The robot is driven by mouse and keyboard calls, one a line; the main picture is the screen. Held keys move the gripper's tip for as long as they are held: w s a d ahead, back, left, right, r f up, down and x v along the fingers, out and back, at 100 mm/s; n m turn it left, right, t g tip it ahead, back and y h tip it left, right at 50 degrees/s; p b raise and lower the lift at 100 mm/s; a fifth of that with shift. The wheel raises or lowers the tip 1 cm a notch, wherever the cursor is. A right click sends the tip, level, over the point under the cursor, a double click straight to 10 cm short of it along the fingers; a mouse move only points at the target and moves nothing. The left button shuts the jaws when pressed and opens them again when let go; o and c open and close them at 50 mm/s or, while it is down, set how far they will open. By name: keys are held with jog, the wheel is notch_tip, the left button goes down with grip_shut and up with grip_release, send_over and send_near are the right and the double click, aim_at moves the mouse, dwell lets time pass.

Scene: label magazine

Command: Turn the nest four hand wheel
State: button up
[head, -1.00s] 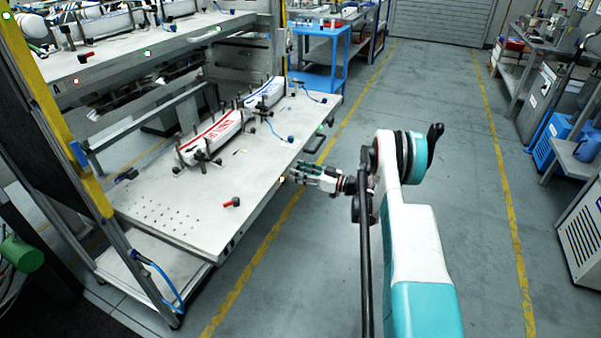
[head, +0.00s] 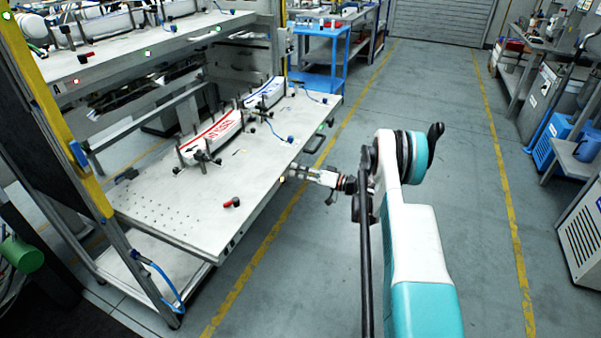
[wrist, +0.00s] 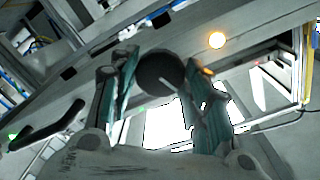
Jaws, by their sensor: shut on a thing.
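My gripper (head: 302,172) is at the front edge of the lower shelf in the head view. In the wrist view, its two teal-padded fingers (wrist: 162,66) are shut on a dark round hand wheel (wrist: 157,74) that has a pale line on its face. The wheel sits at the shelf's front edge. In the head view my gripper hides the wheel, and no number on it can be read. An amber light (wrist: 217,40) glows beside it on the edge in the wrist view.
The lower shelf (head: 165,225) carries a red-lettered white pack (head: 215,133), a blue-marked pack (head: 266,93), several black clamps and a loose red-and-black piece (head: 232,202). A black handle (wrist: 45,125) stands out left of my gripper in the wrist view. The aisle floor (head: 440,110) is clear.

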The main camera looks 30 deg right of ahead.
jog(key=m, duration=0.5)
jog(key=shift+m, duration=0.3)
jog(key=m, duration=0.4)
jog(key=shift+m, duration=0.4)
jog(key=o, duration=1.1)
jog(key=shift+c, duration=0.2)
jog(key=shift+s+d, duration=0.1)
jog(key=v, duration=1.1)
jog(key=shift+s+d, duration=0.25)
jog(key=shift+d, duration=0.05)
jog(key=shift+f, duration=0.1)
